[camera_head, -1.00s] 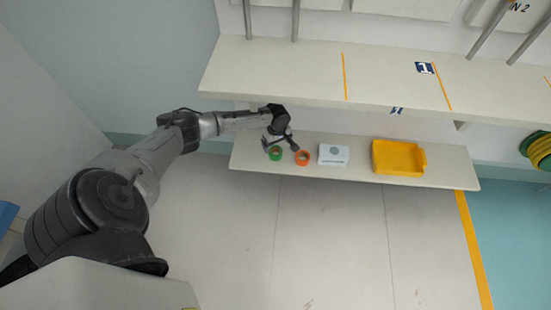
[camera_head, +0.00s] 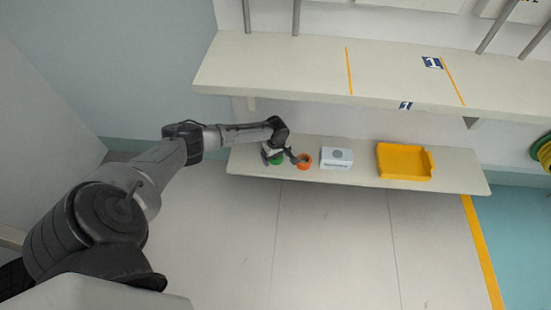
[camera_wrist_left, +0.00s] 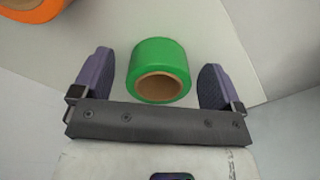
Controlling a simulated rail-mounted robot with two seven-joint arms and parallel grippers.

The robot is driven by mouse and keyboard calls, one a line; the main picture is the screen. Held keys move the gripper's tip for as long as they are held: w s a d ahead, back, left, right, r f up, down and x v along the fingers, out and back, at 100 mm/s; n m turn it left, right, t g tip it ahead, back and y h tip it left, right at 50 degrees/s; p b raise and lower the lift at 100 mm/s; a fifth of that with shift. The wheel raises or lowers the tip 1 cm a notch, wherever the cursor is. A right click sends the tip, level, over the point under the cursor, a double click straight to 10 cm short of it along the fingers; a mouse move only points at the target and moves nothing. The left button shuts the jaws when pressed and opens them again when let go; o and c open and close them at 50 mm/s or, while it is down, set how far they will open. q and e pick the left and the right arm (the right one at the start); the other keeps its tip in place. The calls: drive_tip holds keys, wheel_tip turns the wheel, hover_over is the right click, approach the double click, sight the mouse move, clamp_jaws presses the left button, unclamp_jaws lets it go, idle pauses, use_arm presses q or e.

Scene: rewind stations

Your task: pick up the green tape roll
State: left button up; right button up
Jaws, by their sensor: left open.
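The green tape roll (camera_head: 276,160) sits on the lower shelf (camera_head: 350,177) near its left end. My left gripper (camera_head: 279,158) is at the roll and partly hides it in the head view. In the left wrist view the green tape roll (camera_wrist_left: 158,62) lies between the two open fingers of the left gripper (camera_wrist_left: 157,80). A gap shows on each side of the roll, so the fingers do not appear to touch it. My right gripper is not in view.
An orange tape roll (camera_head: 304,161) sits close to the right of the green one. A white box (camera_head: 337,160) and a yellow tray (camera_head: 405,175) stand farther right on the same shelf. The upper shelf (camera_head: 290,70) overhangs behind and above.

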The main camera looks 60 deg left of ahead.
use_arm(q)
drive_tip(key=c, duration=1)
drive_tip(key=shift+r, duration=0.1)
